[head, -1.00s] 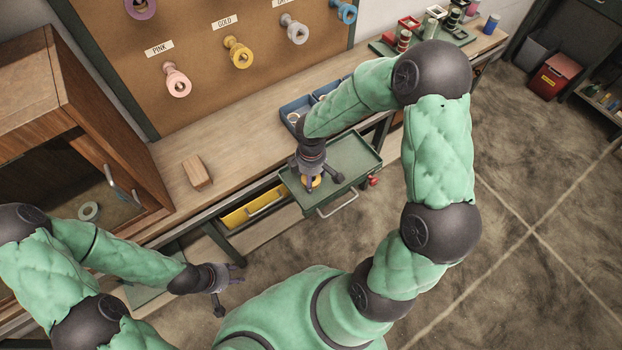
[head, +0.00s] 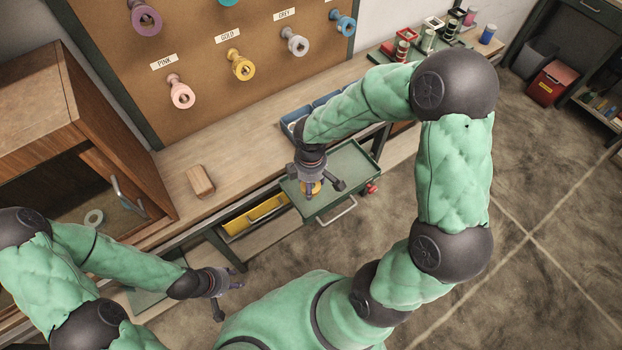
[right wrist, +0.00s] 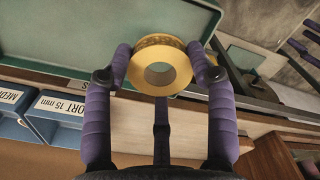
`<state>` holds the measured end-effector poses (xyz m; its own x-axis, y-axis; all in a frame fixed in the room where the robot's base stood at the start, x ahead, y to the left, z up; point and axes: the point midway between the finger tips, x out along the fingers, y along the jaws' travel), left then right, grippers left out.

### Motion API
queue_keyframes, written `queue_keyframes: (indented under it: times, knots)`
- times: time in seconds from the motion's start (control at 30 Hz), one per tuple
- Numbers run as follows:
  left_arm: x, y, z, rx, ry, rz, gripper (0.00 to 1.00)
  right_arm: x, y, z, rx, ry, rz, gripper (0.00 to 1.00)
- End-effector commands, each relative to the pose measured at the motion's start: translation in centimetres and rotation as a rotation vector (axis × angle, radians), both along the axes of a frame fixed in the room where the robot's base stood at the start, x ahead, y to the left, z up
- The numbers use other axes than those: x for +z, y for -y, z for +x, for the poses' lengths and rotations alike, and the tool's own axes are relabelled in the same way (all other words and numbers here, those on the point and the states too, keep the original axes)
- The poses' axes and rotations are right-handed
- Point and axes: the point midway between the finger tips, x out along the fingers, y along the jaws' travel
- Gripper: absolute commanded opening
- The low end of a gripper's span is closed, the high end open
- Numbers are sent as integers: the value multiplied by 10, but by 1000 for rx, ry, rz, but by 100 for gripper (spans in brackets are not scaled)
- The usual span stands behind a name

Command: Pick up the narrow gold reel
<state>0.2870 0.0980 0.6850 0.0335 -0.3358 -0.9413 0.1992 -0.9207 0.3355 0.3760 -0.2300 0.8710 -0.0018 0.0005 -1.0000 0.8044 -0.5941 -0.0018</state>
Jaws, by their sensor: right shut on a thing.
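The narrow gold reel (right wrist: 163,67) is a flat gold ring between the two purple fingers of my right gripper (right wrist: 165,68) in the right wrist view. The fingers are shut on it from both sides. In the head view only a bit of the reel (head: 312,188) shows beneath my right gripper (head: 317,184), over the green tray (head: 345,160). I cannot tell its exact height above the tray. My left gripper (head: 228,291) is open and empty at the lower left, apart from the reel.
A pegboard holds a gold spool (head: 242,66) and other coloured spools. Blue bins (right wrist: 55,115) stand beside the tray. A wooden block (head: 201,180) lies on the bench, right of a wooden cabinet (head: 75,130). A yellow drawer (head: 256,214) sits left of the tray.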

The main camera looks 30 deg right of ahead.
Motion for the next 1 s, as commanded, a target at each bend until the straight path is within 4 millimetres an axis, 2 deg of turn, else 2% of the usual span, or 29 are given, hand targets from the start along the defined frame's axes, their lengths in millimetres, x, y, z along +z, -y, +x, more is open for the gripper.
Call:
queue_keyframes:
  times: [0.03,0.13,0.3,0.5,0.7,1.0]
  knots:
    - [8,0,0,0,0,0,40,17,-5,-8,4,6,-1,34]
    - [16,0,0,0,0,0,40,38,-16,-24,4,5,0,34]
    - [23,0,0,0,0,0,40,51,-37,-58,5,4,0,34]
    - [29,0,0,0,0,0,40,64,-53,-83,3,4,0,34]
    - [31,0,0,0,0,0,40,68,-60,-94,2,2,0,34]
    - [31,0,0,0,0,0,40,68,-61,-96,0,1,0,34]
